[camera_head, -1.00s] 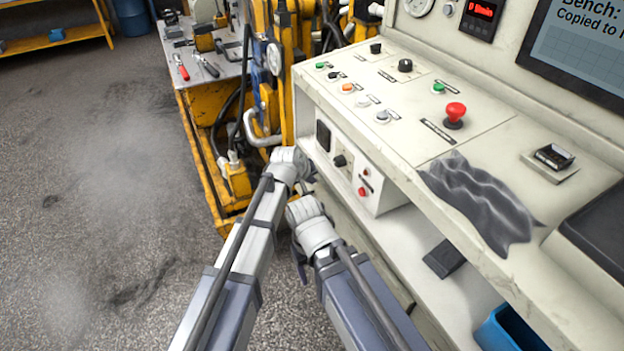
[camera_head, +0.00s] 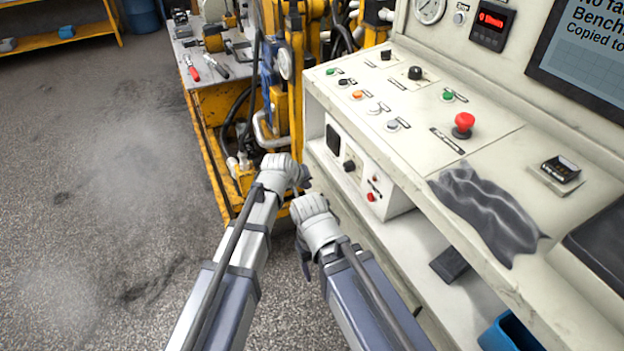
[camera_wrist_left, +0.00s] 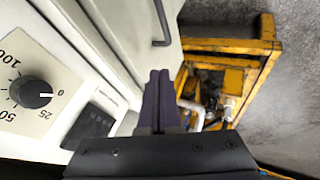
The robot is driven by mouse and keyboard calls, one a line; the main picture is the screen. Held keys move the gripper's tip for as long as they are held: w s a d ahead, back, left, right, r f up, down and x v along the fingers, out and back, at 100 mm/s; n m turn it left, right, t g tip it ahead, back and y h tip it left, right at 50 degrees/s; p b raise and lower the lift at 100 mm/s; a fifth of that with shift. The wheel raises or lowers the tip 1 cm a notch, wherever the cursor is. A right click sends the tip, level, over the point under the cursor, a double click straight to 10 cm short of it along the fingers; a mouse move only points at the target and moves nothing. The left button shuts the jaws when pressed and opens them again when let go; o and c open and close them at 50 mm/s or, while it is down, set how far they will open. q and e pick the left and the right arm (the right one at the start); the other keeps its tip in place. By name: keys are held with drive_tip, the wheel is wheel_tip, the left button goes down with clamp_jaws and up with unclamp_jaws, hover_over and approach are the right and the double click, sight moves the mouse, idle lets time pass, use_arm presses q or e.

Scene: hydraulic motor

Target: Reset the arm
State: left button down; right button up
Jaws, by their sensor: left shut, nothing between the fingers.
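My left arm comes in from the lower left of the head view, and its wrist (camera_head: 280,172) is near the lower left corner of the white console. In the left wrist view my left gripper (camera_wrist_left: 160,75) has its dark fingers together with nothing between them. It is beside a white panel with a black knob (camera_wrist_left: 32,91). In the head view the left fingers are hidden behind the wrist. My right arm's wrist (camera_head: 316,222) is just to the right of the left one, and its fingers cannot be made out.
The white control console (camera_head: 410,110) has buttons, a red stop button (camera_head: 464,123) and a grey cloth (camera_head: 487,212). A small control box (camera_head: 360,170) sits under its ledge. A yellow hydraulic rig (camera_head: 297,80) and tool bench (camera_head: 200,75) stand behind. The floor at left is clear.

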use_arm(q)
drive_tip(key=p+v, duration=0.4)
drive_tip(key=v, duration=0.2)
drive_tip(key=shift+a+r, duration=0.2)
drive_tip(key=shift+s, duration=0.15)
drive_tip(key=s+a+f+m+g+y, duration=0.35)
drive_tip(key=s+a+g, duration=0.25)
drive_tip(key=s+a, duration=1.15)
drive_tip(key=s+d+m+y, duration=0.2)
drive_tip(key=s+d+m, duration=0.15)
drive_tip(key=d, duration=0.55)
wheel_tip(320, 180, up, 14)
drive_tip(key=p, duration=1.4)
drive_tip(key=shift+s+f+g, duration=0.25)
drive_tip(key=shift+s+g, duration=0.05)
drive_tip(key=shift+s, duration=0.15)
